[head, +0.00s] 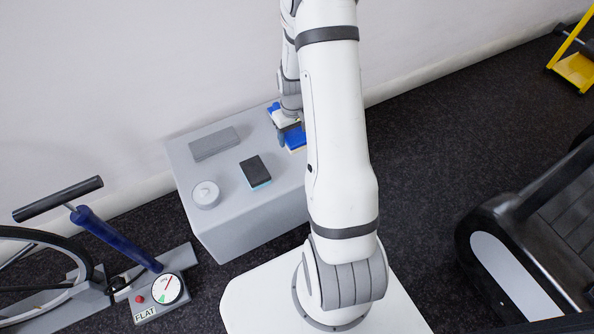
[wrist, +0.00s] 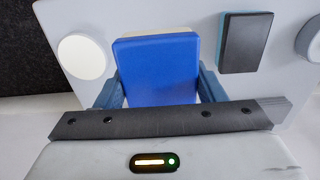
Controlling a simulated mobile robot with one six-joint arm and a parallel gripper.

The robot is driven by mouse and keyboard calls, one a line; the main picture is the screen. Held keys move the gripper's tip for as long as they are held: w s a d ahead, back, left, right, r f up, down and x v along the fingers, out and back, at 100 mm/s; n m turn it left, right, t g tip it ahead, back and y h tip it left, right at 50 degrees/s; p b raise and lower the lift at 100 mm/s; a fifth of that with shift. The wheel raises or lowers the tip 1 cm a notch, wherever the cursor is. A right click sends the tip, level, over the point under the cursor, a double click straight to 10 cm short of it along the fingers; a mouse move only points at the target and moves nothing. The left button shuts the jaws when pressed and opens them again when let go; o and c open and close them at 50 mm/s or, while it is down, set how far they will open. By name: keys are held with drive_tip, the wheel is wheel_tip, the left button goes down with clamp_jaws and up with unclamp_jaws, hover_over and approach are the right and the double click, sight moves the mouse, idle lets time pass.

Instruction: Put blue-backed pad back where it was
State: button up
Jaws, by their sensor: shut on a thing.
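The blue-backed pad (wrist: 158,72) is between the two fingers of my gripper (wrist: 160,90) in the wrist view, its blue back facing the camera and a thin cream edge showing at its far side. My gripper is shut on it. In the head view my gripper (head: 289,132) is over the right back part of the grey box, and the blue pad (head: 297,139) shows partly beside the fingers. My arm hides some of it. I cannot tell whether the pad touches the box top.
On the grey box (head: 240,219) lie a black pad with a teal underside (head: 255,171), a grey flat block (head: 213,143) and a round grey lidded thing (head: 206,194). A cream disc (wrist: 82,56) lies left of the pad in the wrist view.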

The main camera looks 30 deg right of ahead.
sight(296, 162)
drive_tip(key=shift+d+f+b, duration=0.35)
drive_tip(key=shift+f+b, duration=0.05)
drive_tip(key=shift+f, duration=0.1)
drive_tip(key=shift+s+f, duration=0.1)
drive_tip(key=shift+f, duration=0.3)
wheel_tip(296, 162, down, 9)
drive_tip(key=b, duration=0.4)
drive_tip(key=shift+f, duration=0.15)
drive_tip(key=o, duration=1.3)
